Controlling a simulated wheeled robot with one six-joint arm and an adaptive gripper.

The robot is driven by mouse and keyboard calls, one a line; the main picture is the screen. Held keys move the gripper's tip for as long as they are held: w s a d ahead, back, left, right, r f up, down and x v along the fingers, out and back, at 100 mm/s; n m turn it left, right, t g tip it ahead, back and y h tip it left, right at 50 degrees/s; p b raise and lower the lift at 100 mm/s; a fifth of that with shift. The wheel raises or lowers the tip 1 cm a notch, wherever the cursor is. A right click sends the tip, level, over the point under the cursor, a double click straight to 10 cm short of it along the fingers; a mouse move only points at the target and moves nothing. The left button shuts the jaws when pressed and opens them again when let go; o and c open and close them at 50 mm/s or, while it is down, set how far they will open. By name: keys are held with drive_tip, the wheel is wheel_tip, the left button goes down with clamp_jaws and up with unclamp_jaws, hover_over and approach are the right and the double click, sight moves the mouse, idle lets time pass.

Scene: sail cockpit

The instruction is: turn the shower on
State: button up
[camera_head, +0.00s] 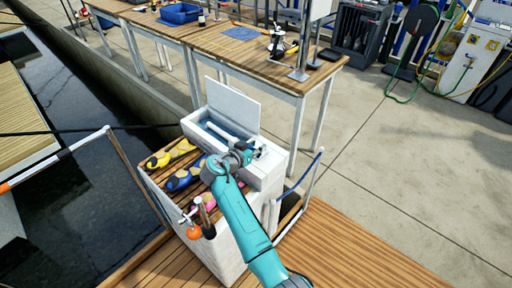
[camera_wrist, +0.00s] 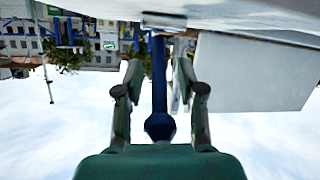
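My gripper (camera_head: 243,152) is over that right end. In the wrist view my gripper (camera_wrist: 159,68) has its two fingers apart, on either side of a dark blue rod with a faceted end (camera_wrist: 160,127). Gaps show between the rod and both fingers. A chrome piece (camera_wrist: 164,20) shows just beyond the fingertips, against a white surface.
Yellow, blue and pink items (camera_head: 171,153) lie on the slatted top left of the box. An orange ball (camera_head: 194,232) hangs at the front. A long wooden table (camera_head: 225,48) stands behind. A blue-topped rail (camera_head: 305,178) is at right; water lies left.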

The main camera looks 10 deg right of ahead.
wheel_tip(320, 180, up, 10)
idle(0.5)
drive_tip(key=shift+f, duration=0.1)
